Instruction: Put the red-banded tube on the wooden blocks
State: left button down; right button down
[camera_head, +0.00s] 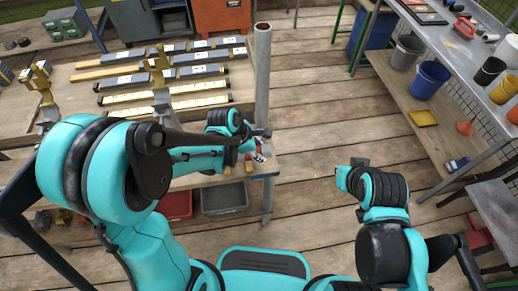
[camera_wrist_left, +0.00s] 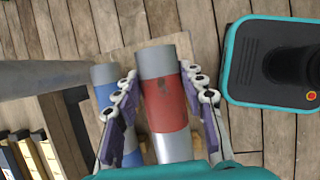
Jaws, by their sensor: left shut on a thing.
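The red-banded tube (camera_wrist_left: 165,104) is grey with a wide red band that bears a dark mark. In the left wrist view it stands between the fingers of my left gripper (camera_wrist_left: 163,92), which is shut on it. In the head view my left gripper (camera_head: 258,150) is at the front right corner of the workbench, and the tube is too small and covered to make out clearly. I cannot clearly identify the wooden blocks; small tan patches show under the gripper. My right arm's end (camera_head: 352,176) is over the floor on the right, its fingers not discernible.
A blue-banded tube (camera_wrist_left: 105,90) stands close left of the red-banded one, partly behind the fingers. A grey post (camera_head: 262,75) rises at the bench's right edge. Long levels (camera_head: 160,88) lie on the bench. A shelf with buckets (camera_head: 428,80) stands right; floor between is clear.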

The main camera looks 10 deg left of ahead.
pick_arm(q)
jog(key=shift+f+b, duration=1.65)
jog(key=shift+f, duration=0.25)
jog(key=c, duration=0.8)
grip_release()
jog(key=v, duration=1.2)
jog(key=s+a+r+m+t+y, duration=0.1)
jog(key=s+a+m, duration=0.1)
jog(key=m, duration=0.5)
jog(key=s+a+m+t+y, duration=0.1)
jog(key=s+a+m, duration=0.2)
jog(key=m, duration=0.4)
jog(key=s+a+r+m+t+y, duration=0.1)
jog(key=s+a+m+t+y, duration=0.1)
jog(key=m, duration=0.4)
jog(key=shift+s+a+r+m, duration=0.2)
jog(key=shift+s+a, duration=0.15)
jog(key=shift+s, duration=0.2)
jog(key=shift+s+a+r+m, duration=0.1)
jog(key=shift+s+a+m, duration=0.15)
jog(key=shift+s, duration=0.35)
